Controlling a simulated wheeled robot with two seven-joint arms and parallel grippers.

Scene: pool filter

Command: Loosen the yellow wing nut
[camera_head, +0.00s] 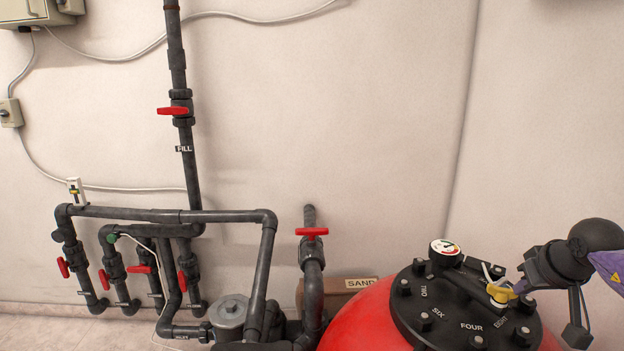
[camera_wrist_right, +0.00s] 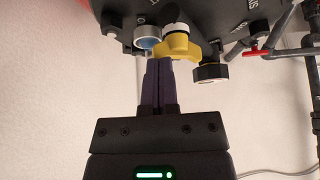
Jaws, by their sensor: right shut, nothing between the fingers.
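The yellow wing nut (camera_head: 501,292) sits on the black lid (camera_head: 420,318) of the red filter tank. It also shows in the right wrist view (camera_wrist_right: 178,46), on the tank's top fittings. My right gripper (camera_head: 520,287) comes in from the right and its tips are at the wing nut. In the right wrist view its dark fingers (camera_wrist_right: 158,64) are shut together, with nothing between them. The tips are just beside the wing nut's lower left side; I cannot tell whether they touch it. My left gripper is not in view.
The red tank (camera_head: 365,318) carries a pressure gauge (camera_head: 445,250) and several black lid knobs. A blue-faced fitting (camera_wrist_right: 148,43) is close left of the wing nut in the wrist view. Dark pipes with red valve handles (camera_head: 312,232) stand to the left.

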